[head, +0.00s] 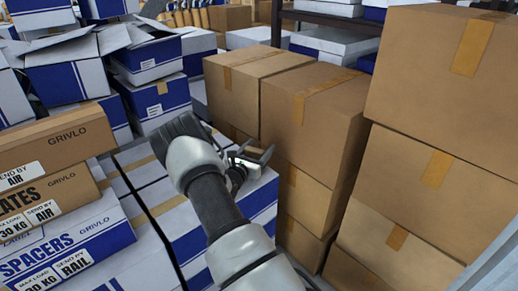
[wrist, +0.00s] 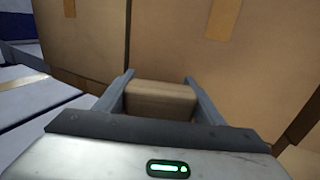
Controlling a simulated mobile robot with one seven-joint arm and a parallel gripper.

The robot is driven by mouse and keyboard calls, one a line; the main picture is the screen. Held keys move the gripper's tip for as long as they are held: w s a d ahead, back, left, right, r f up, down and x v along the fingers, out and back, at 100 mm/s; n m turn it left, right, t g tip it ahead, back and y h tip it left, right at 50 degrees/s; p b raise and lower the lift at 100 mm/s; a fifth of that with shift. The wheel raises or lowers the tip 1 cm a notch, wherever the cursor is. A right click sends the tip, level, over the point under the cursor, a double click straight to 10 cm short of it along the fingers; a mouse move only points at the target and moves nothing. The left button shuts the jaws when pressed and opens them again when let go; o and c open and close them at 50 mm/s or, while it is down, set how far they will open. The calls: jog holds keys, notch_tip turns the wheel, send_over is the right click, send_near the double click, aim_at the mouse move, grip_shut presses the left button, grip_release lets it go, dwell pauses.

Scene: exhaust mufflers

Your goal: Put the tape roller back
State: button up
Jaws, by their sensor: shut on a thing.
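My gripper (head: 252,158) is above the white and blue boxes, close to the front of a stack of brown cartons. In the wrist view its two grey fingers (wrist: 158,95) are shut on a tan-brown thing with a smooth, rounded front, which I take to be the tape roller (wrist: 160,98). Only its near side shows; the rest is hidden. In the head view the arm and fingers cover it, so I cannot make it out there.
Brown cartons (head: 315,110) are stacked just beyond and right of my gripper, with a taller stack (head: 430,100) at right. A white and blue box (head: 262,196) lies below the gripper. Labelled boxes (head: 50,150) stand at left. More white and blue boxes (head: 150,65) are piled behind.

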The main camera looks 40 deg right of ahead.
jog(key=o, duration=1.2)
jog(key=shift+f, duration=0.1)
